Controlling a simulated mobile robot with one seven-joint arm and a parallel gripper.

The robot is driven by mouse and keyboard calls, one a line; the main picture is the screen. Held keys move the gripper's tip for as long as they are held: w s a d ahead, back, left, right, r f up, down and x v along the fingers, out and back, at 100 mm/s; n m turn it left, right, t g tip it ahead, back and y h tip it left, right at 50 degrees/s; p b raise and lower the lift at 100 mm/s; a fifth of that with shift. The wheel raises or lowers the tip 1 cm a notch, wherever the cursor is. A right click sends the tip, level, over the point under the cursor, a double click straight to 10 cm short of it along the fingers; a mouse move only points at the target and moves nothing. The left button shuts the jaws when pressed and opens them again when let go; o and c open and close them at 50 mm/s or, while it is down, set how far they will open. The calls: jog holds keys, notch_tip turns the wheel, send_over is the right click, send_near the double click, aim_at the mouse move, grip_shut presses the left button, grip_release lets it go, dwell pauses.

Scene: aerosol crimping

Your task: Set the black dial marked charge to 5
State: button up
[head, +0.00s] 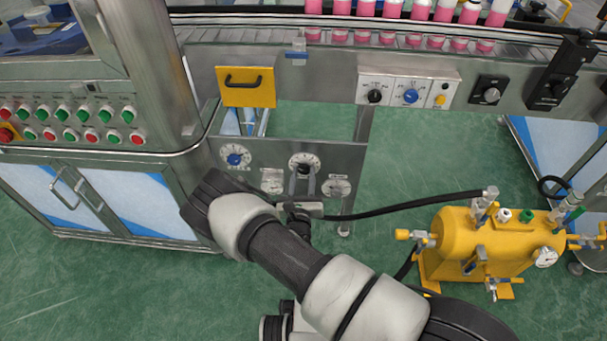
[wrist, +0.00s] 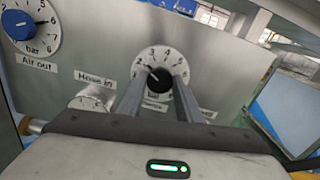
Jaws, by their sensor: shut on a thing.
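The black dial (wrist: 159,82) sits on a round white scale plate on the grey metal panel, and it also shows in the head view (head: 304,168). The plate carries numbers in an arc and the word bar. My gripper (wrist: 161,78) is shut on the black dial, one finger on each side. It also shows at the panel in the head view (head: 304,182). The label under the dial is partly hidden by the fingers.
A blue dial (wrist: 19,25) marked Air out is left of the black one. A yellow tank (head: 490,245) with a black hose stands right. Upper controls include another black knob (head: 375,96).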

jog(key=m+p, duration=0.2)
jog(key=m, duration=0.3)
jog(key=m+p, duration=0.1)
jog(key=m, duration=0.3)
jog(key=shift+p, duration=0.35)
jog(key=m+p, duration=0.1)
jog(key=m, duration=0.4)
jog(key=m+p, duration=0.1)
jog(key=m, duration=0.3)
jog(key=shift+f, duration=0.1)
jog(key=shift+m, duration=0.3)
jog(key=o, duration=1)
jog(key=shift+o, duration=0.2)
jog(key=shift+s, duration=0.1)
